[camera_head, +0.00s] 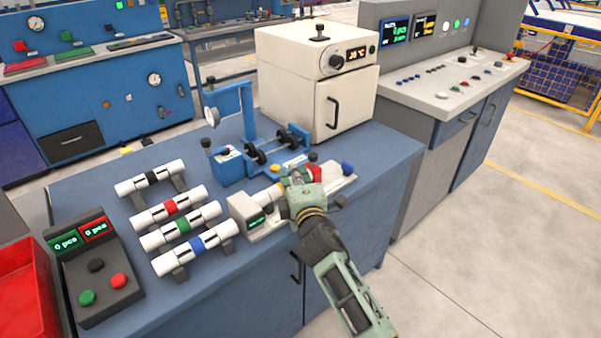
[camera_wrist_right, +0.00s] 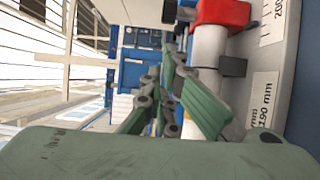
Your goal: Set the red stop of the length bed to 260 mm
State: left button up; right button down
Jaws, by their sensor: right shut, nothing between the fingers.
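The length bed (camera_head: 337,187) is a light grey fixture near the front right of the blue bench, with a small green-lit display (camera_head: 257,222) at its left end. Its red stop (camera_head: 315,173) shows just past my right gripper (camera_head: 296,176). In the right wrist view the red stop (camera_wrist_right: 222,13) is at the top edge, beside scale labels reading 190 mm (camera_wrist_right: 264,103) and what looks like 200 (camera_wrist_right: 279,10). A white cylinder (camera_wrist_right: 207,48) lies next to it. The right gripper's green fingers (camera_wrist_right: 176,62) are shut and empty, near the stop; contact is unclear. My left gripper is out of view.
White pipes with black, red (camera_head: 170,207), green and blue bands lie on racks to the left. A blue fixture with a dial gauge (camera_head: 212,117) and a white oven (camera_head: 318,80) stand behind. A button box (camera_head: 96,267) is at front left.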

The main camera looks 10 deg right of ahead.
aim_at(313, 169)
jog(key=shift+w+d, duration=1)
jog(key=shift+d, duration=0.05)
jog(key=w+d, duration=0.1)
jog(key=d, duration=0.1)
jog(key=w+d, duration=0.1)
jog(key=d, duration=0.1)
jog(key=w+d, duration=0.1)
jog(key=d, duration=0.1)
jog(key=shift+w+d, duration=0.3)
jog(key=shift+w, duration=0.05)
jog(key=shift+r, duration=0.15)
jog(key=shift+a, duration=0.1)
jog(key=shift+s, duration=0.1)
